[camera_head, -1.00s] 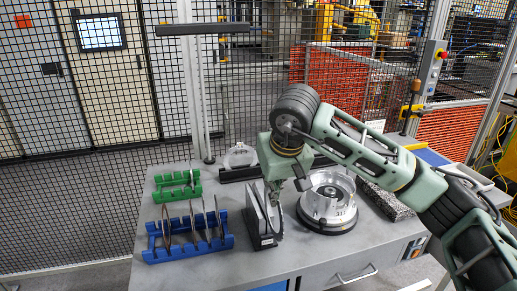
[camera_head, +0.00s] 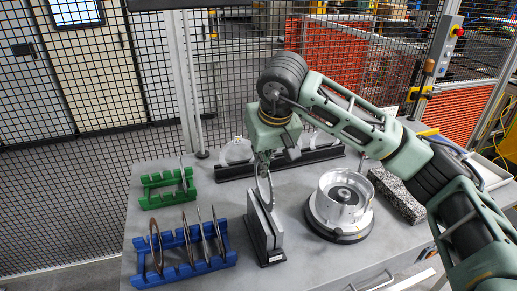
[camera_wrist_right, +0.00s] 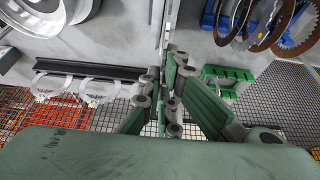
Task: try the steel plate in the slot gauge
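The slot gauge (camera_head: 262,232) is a narrow upright grey block with a dark base, standing mid-table in the head view. A thin steel plate (camera_head: 268,188) stands on edge at the gauge's top, its upper part showing above it. I cannot tell how deep its lower part sits in the slot. My right gripper (camera_head: 263,167) is above the gauge and appears shut on the plate's upper edge. In the right wrist view the green fingers (camera_wrist_right: 170,88) are close together, with a thin edge-on shape beyond them. My left gripper is not in view.
A blue rack (camera_head: 185,272) at front left holds several thin discs. A green rack (camera_head: 160,201) behind it holds one plate. A black rail (camera_head: 222,171) with pale rings is at the back. A round metal clutch housing (camera_head: 342,203) stands close right of the gauge.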

